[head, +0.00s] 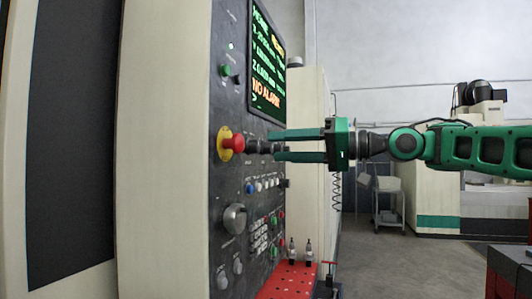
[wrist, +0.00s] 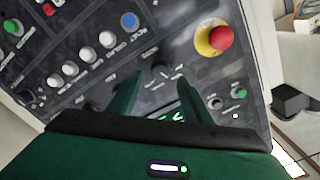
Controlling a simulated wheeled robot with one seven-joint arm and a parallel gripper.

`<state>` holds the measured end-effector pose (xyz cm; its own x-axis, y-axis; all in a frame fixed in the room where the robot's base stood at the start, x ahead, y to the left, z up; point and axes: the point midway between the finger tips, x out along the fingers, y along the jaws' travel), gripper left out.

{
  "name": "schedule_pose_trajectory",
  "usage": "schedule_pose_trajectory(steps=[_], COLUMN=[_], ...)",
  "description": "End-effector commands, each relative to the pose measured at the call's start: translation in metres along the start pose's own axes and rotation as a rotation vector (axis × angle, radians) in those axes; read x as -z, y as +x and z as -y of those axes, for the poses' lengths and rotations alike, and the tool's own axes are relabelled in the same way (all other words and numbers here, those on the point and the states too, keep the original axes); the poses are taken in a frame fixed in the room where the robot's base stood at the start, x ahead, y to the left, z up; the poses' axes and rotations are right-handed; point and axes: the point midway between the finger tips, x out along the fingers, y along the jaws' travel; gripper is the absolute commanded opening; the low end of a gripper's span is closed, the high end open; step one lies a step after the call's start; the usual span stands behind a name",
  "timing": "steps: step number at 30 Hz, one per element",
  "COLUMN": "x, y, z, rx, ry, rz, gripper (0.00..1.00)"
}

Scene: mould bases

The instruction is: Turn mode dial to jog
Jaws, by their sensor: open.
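My gripper (head: 274,145) reaches in from the right in the head view, its green fingers apart and pointing at the control panel (head: 222,185). It is open and empty. A dark dial (head: 254,146) sits just beyond the fingertips, to the right of the red stop button. In the wrist view a dark dial with white marks around it (wrist: 159,71) shows between and just beyond the fingertips of my gripper (wrist: 158,80). I take it for the mode dial. Its labels are too small to read, and I cannot tell whether the fingers touch it.
A red stop button on a yellow ring (head: 237,144) is close to the left; it also shows in the wrist view (wrist: 220,38). A row of push buttons (head: 262,186) and a large grey knob (head: 235,218) lie below. A lit screen (head: 268,60) is above.

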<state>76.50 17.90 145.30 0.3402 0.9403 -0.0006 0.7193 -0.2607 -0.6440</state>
Motion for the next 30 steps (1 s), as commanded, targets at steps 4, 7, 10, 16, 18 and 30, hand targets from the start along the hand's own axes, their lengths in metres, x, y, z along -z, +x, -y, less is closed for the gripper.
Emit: schedule_pose_trajectory(steps=[4,7,10,16,18,30], x=[0.000,0.000,0.000,0.000,0.000,0.000], y=[0.024,0.036,0.044,0.049,0.049,0.048], z=[0.001,0.000,0.000,-0.001,-0.001,-0.002], rx=[0.003,0.002,0.000,-0.002,-0.002,-0.004], ry=[0.001,0.001,0.001,0.001,0.001,0.001], rz=[0.001,0.001,0.001,0.001,0.000,0.000], gripper=[0.45,0.45,0.45,0.45,0.45,0.04])
